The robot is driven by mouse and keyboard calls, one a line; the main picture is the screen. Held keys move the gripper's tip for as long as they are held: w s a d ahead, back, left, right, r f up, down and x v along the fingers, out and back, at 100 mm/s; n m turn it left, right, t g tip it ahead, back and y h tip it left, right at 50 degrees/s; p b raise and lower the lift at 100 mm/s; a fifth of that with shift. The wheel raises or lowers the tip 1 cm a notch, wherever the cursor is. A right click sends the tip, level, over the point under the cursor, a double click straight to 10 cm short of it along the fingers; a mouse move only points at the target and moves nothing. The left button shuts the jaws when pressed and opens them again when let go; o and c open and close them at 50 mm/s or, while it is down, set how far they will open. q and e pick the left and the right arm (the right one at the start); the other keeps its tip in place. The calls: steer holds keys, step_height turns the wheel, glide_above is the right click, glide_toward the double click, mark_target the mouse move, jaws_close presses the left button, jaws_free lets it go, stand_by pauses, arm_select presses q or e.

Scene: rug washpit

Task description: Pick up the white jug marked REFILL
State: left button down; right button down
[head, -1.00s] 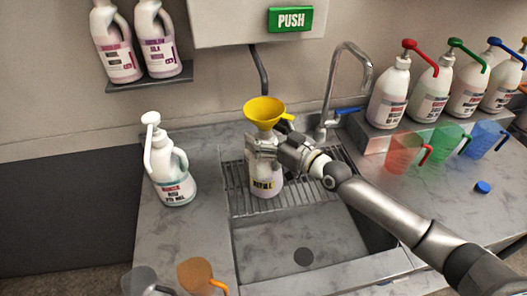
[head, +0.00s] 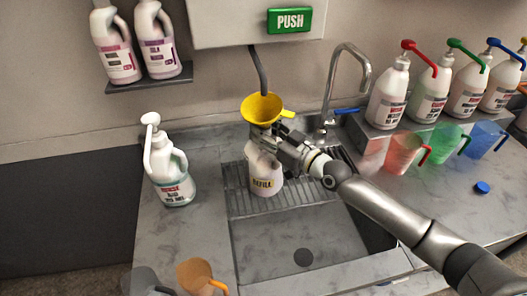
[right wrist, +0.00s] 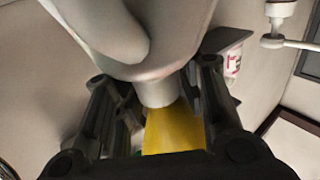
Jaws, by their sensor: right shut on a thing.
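My right gripper (head: 274,146) is shut on the jug's upper part, below the funnel. In the right wrist view, the jug's pale neck (right wrist: 157,92) and the yellow funnel (right wrist: 173,133) show between the fingers. The gripper hides part of the jug's upper side. Whether the base touches the rack is hard to tell. My left gripper is not in view.
A white pump jug (head: 170,180) stands left of the sink. The curved tap (head: 333,85) rises behind, close to my right arm. A black hose (head: 259,72) hangs above the funnel. Coloured measuring cups (head: 402,153) and several pump bottles (head: 388,95) are at right.

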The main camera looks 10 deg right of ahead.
steer(key=shift+f, duration=0.3)
